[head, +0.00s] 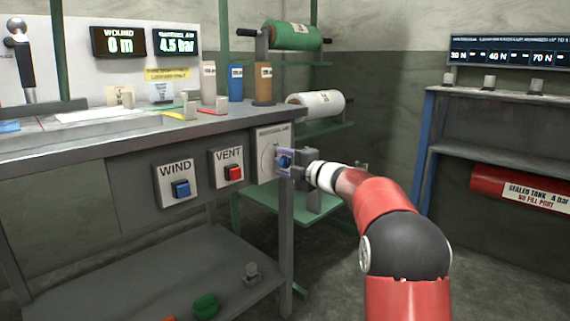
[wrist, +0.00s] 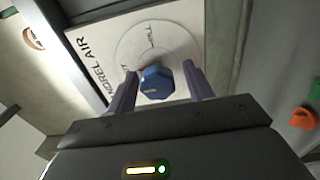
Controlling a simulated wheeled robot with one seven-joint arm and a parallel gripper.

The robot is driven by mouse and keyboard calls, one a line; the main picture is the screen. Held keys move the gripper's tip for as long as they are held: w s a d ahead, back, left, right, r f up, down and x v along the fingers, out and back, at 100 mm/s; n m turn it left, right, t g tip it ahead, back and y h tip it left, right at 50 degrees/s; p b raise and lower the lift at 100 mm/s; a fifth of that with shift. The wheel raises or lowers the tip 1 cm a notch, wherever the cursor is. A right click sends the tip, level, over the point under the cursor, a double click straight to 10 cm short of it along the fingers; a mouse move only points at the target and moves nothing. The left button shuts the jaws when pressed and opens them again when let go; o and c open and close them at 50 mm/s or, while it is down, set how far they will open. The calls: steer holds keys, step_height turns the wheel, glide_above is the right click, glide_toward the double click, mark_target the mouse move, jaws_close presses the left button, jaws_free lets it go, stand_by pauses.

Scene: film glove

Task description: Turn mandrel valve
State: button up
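The mandrel valve is a blue faceted knob (wrist: 157,83) on a white plate (wrist: 160,40) marked "…NDREL AIR", with a ring drawn around the knob. In the head view the plate (head: 267,146) is on the bench's front at its right end, and the knob (head: 285,161) is partly hidden by my gripper (head: 287,158). In the wrist view my gripper (wrist: 159,69) has its two fingers apart, one on each side of the knob. A gap shows between the knob and the right finger; the left finger is very close to it, and contact is unclear.
Left of the plate are a VENT panel with a red button (head: 234,173) and a WIND panel with a blue button (head: 181,189). A display (head: 176,41) reads 4.5 bar; another (head: 119,42) reads 0 m. A green rack (head: 318,209) with rolls stands behind my arm.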

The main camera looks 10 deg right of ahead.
steer(key=v, duration=0.7)
steer(key=shift+s+d, duration=0.25)
steer(key=shift+s, duration=0.05)
steer(key=s+d+r+m+t+h+p, duration=0.25)
steer(key=s+r+m+h, duration=0.35)
steer(key=r+m+h, duration=0.3)
steer(key=s+m+g+h+p, duration=0.2)
steer(key=s+m+h+p, duration=0.15)
steer(key=s+m, duration=0.5)
steer(key=s+a+f+m+g+p, duration=0.1)
steer(key=s+a+f+m+g, duration=0.1)
steer(key=s+f, duration=0.3)
steer(key=s+a+f+m+g+y+p, duration=0.1)
steer(key=s+a+f+m+g, duration=0.1)
steer(key=s, duration=1.2)
steer(key=s+a+f+m+g+y+p, duration=0.1)
steer(key=s+f+m+g, duration=0.3)
steer(key=s+f, duration=0.4)
steer(key=shift+s+a+f+g, duration=0.3)
steer(key=shift+s+a+g, duration=0.5)
steer(key=shift+a, duration=0.1)
